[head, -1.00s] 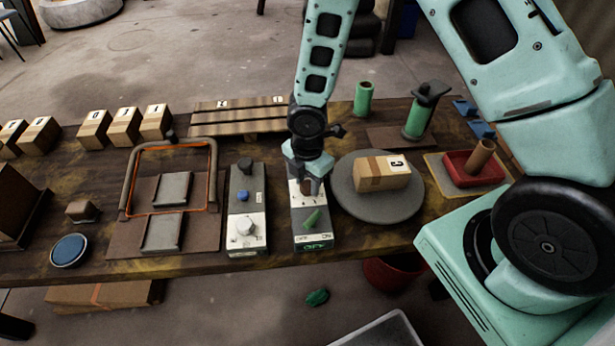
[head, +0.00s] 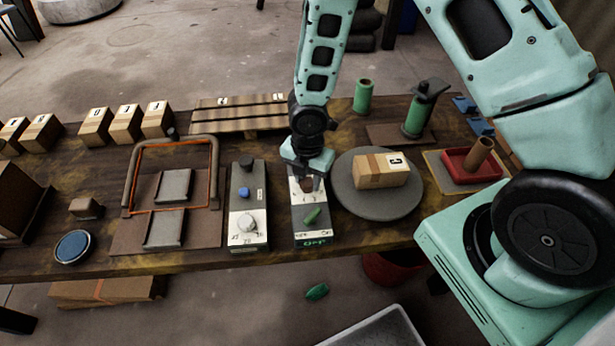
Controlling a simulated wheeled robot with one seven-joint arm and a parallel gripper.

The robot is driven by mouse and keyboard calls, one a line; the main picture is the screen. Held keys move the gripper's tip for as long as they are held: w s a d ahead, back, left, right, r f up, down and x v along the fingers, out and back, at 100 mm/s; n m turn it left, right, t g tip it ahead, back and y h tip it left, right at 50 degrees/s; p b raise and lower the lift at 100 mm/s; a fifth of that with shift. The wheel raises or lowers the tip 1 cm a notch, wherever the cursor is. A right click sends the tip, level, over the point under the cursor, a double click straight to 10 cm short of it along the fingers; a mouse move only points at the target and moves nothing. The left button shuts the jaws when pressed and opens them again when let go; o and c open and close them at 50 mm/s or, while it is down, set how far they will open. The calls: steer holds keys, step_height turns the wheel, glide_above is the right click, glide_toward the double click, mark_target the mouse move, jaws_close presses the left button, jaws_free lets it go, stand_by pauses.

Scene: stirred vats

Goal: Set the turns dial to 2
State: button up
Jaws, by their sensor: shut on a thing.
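A narrow grey control box (head: 308,228) stands near the table's front edge. It has a white scale plate with small numbers, a slanted green switch (head: 312,215) and a lit green display (head: 314,243) that seems to read OFF. My gripper (head: 307,185) points down over the upper part of this box. It is shut on the small brown turns dial (head: 306,186), which its fingers largely hide. I cannot read the dial's setting or a label naming it.
Left of it is another box (head: 249,232) with a white knob and blue button. A grey round plate (head: 376,208) bearing a carton (head: 381,171) is close on the right. An orange-edged frame (head: 128,190) stands farther left. A red tray (head: 468,174) lies right.

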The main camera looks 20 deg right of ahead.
mark_target(307, 181)
steer(key=o, duration=1)
step_height(307, 181, up, 17)
steer(key=p, duration=0.3)
steer(key=shift+r, duration=0.2)
steer(key=s+a+r+m, duration=0.3)
steer(key=s+r+m, duration=0.3)
steer(key=s+m, duration=0.3)
steer(key=s+a+r+m, duration=0.3)
steer(key=s+r+m, duration=0.3)
steer(key=s+m, duration=0.3)
steer(key=shift+s+a+y, duration=0.15)
steer(key=shift+s+y, duration=0.15)
steer(key=shift+s, duration=0.65)
